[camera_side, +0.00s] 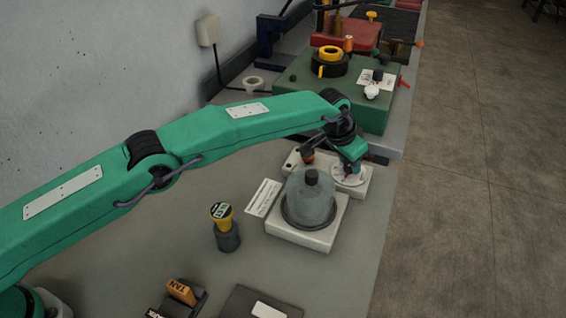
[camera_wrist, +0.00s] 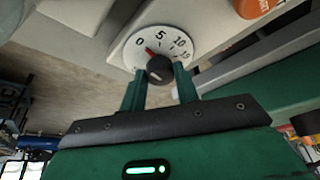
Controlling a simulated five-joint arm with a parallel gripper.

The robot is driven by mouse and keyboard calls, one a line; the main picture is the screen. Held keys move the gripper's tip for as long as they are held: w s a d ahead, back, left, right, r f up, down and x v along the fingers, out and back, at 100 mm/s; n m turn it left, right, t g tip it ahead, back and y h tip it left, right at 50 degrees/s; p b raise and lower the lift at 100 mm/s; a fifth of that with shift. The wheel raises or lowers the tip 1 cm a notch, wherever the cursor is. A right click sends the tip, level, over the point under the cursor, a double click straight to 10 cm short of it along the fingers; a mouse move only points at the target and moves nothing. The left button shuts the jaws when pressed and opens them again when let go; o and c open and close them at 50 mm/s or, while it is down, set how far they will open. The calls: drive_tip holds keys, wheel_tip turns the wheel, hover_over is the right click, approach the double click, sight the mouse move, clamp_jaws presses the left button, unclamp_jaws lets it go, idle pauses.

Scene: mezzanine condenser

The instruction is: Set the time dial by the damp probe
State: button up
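The white time dial (camera_wrist: 172,45) carries the numbers 0, 5, 10 and 15, with a red pointer between 0 and 5 and a black knob (camera_wrist: 160,68) at its centre. It also shows in the side view (camera_side: 349,177), partly covered by my gripper. My gripper (camera_wrist: 160,76) has its two fingers on either side of the knob; whether they touch it is not clear. A yellow instrument (camera_side: 221,216), apparently the damp probe, stands upright in a dark holder (camera_side: 228,238), with small green-on-dark characters on its top, too small to read.
A clear dome (camera_side: 306,205) on a white base (camera_side: 300,235) stands just in front of the dial. A printed card (camera_side: 263,197) lies left of it. A green box (camera_side: 375,116) with fittings stands behind.

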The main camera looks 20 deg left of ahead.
drive_tip(key=c, duration=0.4)
drive_tip(key=shift+c, duration=0.2)
drive_tip(key=shift+m, duration=0.7)
drive_tip(key=o, duration=1)
drive_tip(key=shift+v, duration=3.9)
